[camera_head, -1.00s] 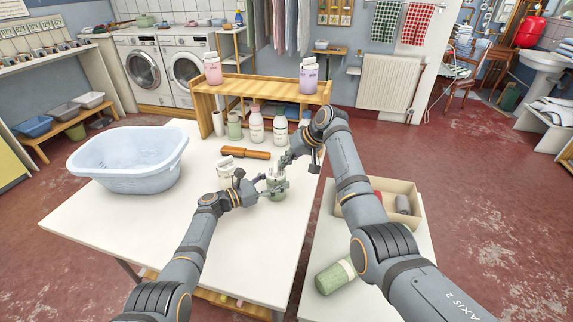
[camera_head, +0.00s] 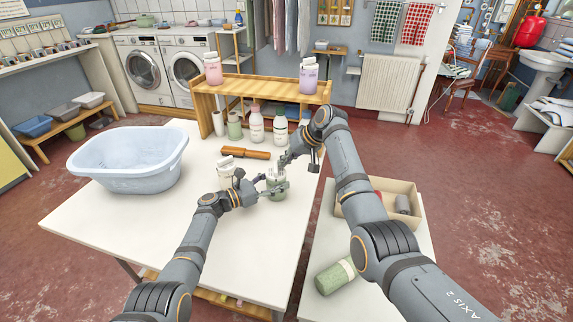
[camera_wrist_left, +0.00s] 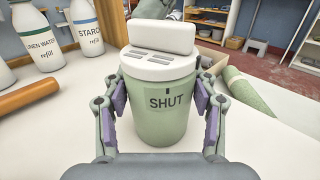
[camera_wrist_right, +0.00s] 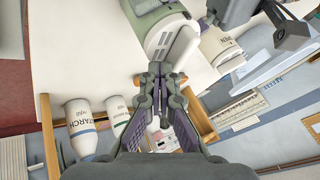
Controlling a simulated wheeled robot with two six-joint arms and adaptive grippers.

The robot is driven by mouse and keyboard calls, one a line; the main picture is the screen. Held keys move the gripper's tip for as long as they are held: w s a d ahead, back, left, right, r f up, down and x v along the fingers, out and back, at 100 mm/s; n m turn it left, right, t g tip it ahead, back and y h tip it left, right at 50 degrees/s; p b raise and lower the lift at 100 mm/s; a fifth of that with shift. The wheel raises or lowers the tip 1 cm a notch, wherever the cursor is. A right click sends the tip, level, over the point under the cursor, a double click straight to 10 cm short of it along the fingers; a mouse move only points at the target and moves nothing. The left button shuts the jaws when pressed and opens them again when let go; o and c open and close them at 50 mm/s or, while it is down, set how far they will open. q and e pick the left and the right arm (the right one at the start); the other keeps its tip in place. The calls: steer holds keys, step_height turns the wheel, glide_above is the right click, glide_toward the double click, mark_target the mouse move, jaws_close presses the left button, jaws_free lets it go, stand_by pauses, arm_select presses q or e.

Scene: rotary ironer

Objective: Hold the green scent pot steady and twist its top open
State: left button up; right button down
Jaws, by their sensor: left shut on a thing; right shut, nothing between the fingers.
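The green scent pot (camera_head: 277,191) stands upright near the right edge of the white table. In the left wrist view the pot (camera_wrist_left: 160,125) carries a label reading SHUT with a short dark mark above it. Its white top (camera_wrist_left: 158,62) has slots and a raised bar and sits on the pot. My left gripper (camera_head: 268,190) is shut around the pot's green body, one finger on each side. My right gripper (camera_wrist_right: 160,70) is shut and empty. It is close to the white top (camera_wrist_right: 172,38); I cannot tell whether it touches.
A blue-white basin (camera_head: 128,162) stands at the table's left. Bottles (camera_head: 256,125) stand before a wooden shelf (camera_head: 262,88). A side table at right holds a box (camera_head: 416,200) and a green roll (camera_head: 335,277).

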steer(key=shift+s, duration=0.1)
stand_by(0.7)
steer(key=shift+s+a, duration=0.1)
steer(key=shift+s, duration=0.65)
steer(key=shift+d, duration=0.55)
steer(key=s+d+r, duration=0.2)
steer(key=d+r, duration=0.6)
steer(key=w+a+f, duration=0.3)
steer(key=a+f, duration=0.4)
steer(key=a, duration=0.1)
steer(key=shift+a+f+m, duration=0.3)
steer(key=shift+f+m, duration=0.05)
steer(key=shift+m, duration=0.05)
